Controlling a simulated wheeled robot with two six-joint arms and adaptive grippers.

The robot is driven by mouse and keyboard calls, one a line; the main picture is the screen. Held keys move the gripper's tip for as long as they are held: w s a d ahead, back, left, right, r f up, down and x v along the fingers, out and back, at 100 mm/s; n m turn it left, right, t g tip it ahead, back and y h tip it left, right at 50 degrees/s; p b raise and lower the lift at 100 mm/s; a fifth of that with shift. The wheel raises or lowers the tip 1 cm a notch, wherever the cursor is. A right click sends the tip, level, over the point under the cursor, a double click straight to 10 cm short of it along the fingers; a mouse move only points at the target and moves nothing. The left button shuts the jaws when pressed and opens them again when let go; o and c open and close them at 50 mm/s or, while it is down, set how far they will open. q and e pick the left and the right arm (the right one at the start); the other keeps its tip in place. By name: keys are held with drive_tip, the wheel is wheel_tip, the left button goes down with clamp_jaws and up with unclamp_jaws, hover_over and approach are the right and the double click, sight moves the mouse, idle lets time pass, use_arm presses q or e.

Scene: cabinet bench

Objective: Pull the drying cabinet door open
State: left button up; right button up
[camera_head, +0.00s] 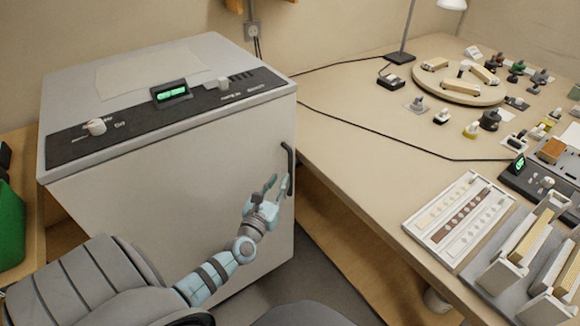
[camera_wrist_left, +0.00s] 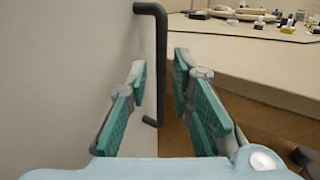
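The drying cabinet (camera_head: 170,190) is a light grey box with a dark control panel on its top edge. Its front door looks closed. A dark vertical bar handle (camera_head: 289,165) is at the door's right edge. My left gripper (camera_head: 279,185) is open, just in front of the handle's lower part. In the left wrist view, the handle (camera_wrist_left: 161,60) stands upright between and beyond the two green-padded fingers (camera_wrist_left: 160,85). I cannot see either finger touching it. My right gripper is not in view.
A wooden bench (camera_head: 345,140) stands to the right, its edge close to the handle side. It carries a tray of samples (camera_head: 460,218), racks, a round carousel (camera_head: 458,85) and several bottles. A green bin (camera_head: 10,225) is at the far left.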

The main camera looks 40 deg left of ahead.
sight(289, 165)
use_arm(q)
drive_tip(key=b+x, duration=0.1)
drive_tip(key=x, duration=0.3)
drive_tip(key=b+x, duration=0.1)
drive_tip(key=x, duration=0.3)
drive_tip(key=shift+f, duration=0.25)
drive_tip(key=shift+w+a+r, duration=0.15)
drive_tip(key=shift+w+a, duration=0.05)
drive_tip(key=shift+w, duration=0.3)
drive_tip(key=shift+c, duration=0.3)
clamp_jaws()
